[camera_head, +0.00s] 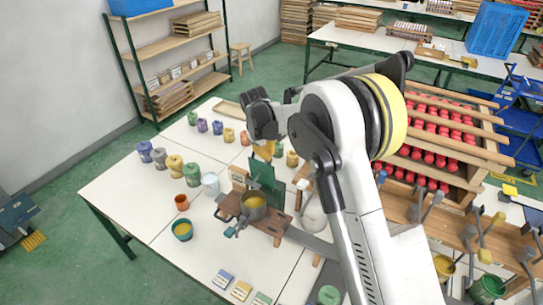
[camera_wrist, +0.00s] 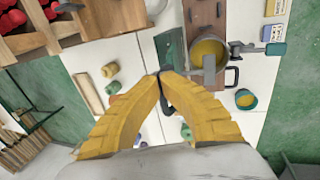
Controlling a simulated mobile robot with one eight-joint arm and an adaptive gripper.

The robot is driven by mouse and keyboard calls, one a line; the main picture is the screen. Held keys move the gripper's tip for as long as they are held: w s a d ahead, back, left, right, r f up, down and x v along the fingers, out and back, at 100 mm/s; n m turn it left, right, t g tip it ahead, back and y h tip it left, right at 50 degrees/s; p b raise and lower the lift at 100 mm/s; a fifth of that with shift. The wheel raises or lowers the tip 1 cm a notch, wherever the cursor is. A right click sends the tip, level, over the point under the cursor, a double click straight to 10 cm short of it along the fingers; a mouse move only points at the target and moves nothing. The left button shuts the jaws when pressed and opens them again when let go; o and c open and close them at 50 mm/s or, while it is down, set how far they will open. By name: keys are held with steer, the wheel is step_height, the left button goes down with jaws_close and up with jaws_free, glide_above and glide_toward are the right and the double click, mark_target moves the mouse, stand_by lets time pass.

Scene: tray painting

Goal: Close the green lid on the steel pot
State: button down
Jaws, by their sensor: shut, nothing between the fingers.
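The steel pot (camera_head: 254,204) stands on a brown wooden board (camera_head: 283,219) on the white table, with yellow contents showing from above. It also shows in the wrist view (camera_wrist: 207,53). The green lid (camera_head: 263,172) stands raised, roughly upright, at the pot's far side, leaving the pot open; it also shows in the wrist view (camera_wrist: 170,46). My gripper (camera_wrist: 162,75) has its yellow fingers shut with the tips together, empty. In the head view my gripper (camera_head: 265,152) is above and behind the lid's upper edge. Whether it touches the lid I cannot tell.
A teal cup (camera_head: 183,231) and an orange cup (camera_head: 182,202) stand left of the pot. Several coloured jars (camera_head: 174,163) stand farther back. A wooden rack with red items (camera_head: 437,135) is at right.

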steer(key=s+a+b, duration=0.1)
steer(key=s+a+f+t+h+b, duration=0.1)
steer(key=s, duration=0.1)
steer(key=shift+f+t+b, duration=0.15)
steer(key=shift+t+b, duration=0.15)
steer(key=c, duration=1.8)
jaws_free()
steer(key=shift+w+d+r+p, duration=0.1)
steer(key=shift+d+r+p, duration=0.05)
steer(key=shift+r+p, duration=0.3)
steer(key=shift+w+r, duration=0.15)
steer(key=shift+r, duration=0.2)
step_height(320, 180, up, 10)
glide_above(267, 166)
steer(key=s+a, duration=0.4)
steer(key=s, duration=0.1)
steer(key=shift+d, duration=0.15)
steer(key=shift+f, duration=0.1)
